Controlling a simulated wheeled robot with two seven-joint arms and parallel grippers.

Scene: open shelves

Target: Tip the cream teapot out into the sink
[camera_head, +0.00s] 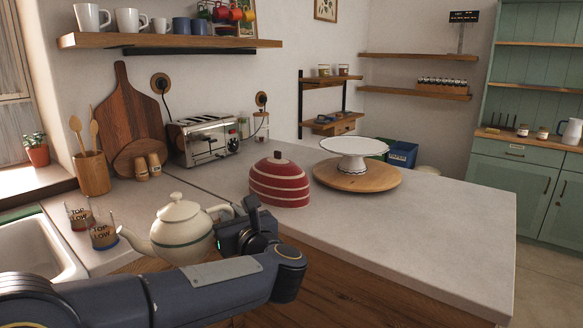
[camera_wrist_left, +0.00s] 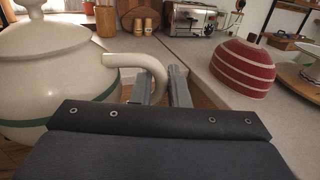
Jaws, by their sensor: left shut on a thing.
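The cream teapot (camera_head: 182,232), with a green band and its lid on, is upright in front of the counter's edge in the head view. Its spout points left, towards the white sink (camera_head: 36,244) at the left edge. My left gripper (camera_head: 229,222) is at the right side of the teapot, shut on its handle. In the left wrist view the teapot (camera_wrist_left: 45,75) fills the left side, and its curved handle runs to the fingers of my left gripper (camera_wrist_left: 160,88). The teapot's underside is hidden by my arm. My right gripper is not in view.
A red striped dome (camera_head: 279,182) and a white cake stand (camera_head: 352,148) on a wooden board are to the right. A toaster (camera_head: 205,138) stands behind. The counter's right front is clear.

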